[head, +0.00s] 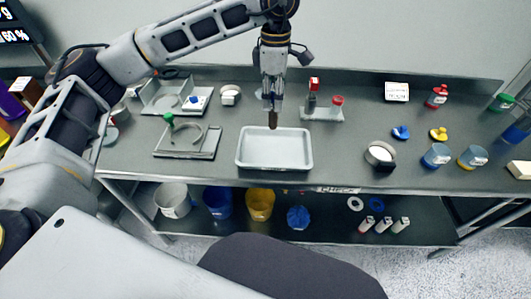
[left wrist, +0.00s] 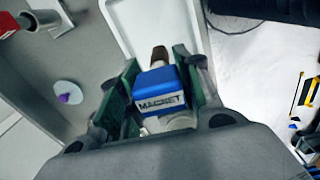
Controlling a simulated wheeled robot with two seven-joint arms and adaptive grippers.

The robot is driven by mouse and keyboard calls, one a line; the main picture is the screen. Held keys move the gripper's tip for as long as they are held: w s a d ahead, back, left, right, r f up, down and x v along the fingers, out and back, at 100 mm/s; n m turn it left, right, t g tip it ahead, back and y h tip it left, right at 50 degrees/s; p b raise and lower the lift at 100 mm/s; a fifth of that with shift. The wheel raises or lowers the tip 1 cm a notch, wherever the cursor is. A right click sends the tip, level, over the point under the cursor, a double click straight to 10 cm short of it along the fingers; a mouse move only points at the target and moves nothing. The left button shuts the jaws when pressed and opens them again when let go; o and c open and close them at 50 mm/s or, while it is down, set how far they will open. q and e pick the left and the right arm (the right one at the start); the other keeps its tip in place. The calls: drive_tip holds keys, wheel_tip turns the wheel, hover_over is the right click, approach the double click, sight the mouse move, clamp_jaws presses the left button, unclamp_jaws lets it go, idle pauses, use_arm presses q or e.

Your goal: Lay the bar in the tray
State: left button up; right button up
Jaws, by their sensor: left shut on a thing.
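The tray (head: 274,160) is a shallow white rectangular tray near the front edge of the bench; part of it also shows at the top of the left wrist view (left wrist: 116,14). My left gripper (head: 272,112) points down above the tray's back edge. In the left wrist view my left gripper (left wrist: 163,95) is shut on the bar (left wrist: 161,92), which has a blue block marked MAGNET and a brown tip. The brown end of the bar shows below the fingers in the head view (head: 272,121). My right gripper is in neither view.
A stand with red-topped items (head: 322,112) is right of the gripper. A grey fixture with a green knob (head: 187,141) lies left of the tray. A round sieve (head: 380,155) and blue jars (head: 437,156) stand to the right. Buckets (head: 217,203) sit on the lower shelf.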

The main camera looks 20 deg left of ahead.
sight(276, 116)
use_arm(q)
drive_tip(key=shift+w+d+n, duration=0.25)
drive_tip(key=shift+d+n, duration=0.05)
drive_tip(key=shift+d, duration=0.15)
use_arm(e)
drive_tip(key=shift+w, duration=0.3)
use_arm(q)
drive_tip(key=shift+s+a, duration=0.1)
wheel_tip(276, 116, down, 5)
drive_tip(key=shift+f, duration=0.65)
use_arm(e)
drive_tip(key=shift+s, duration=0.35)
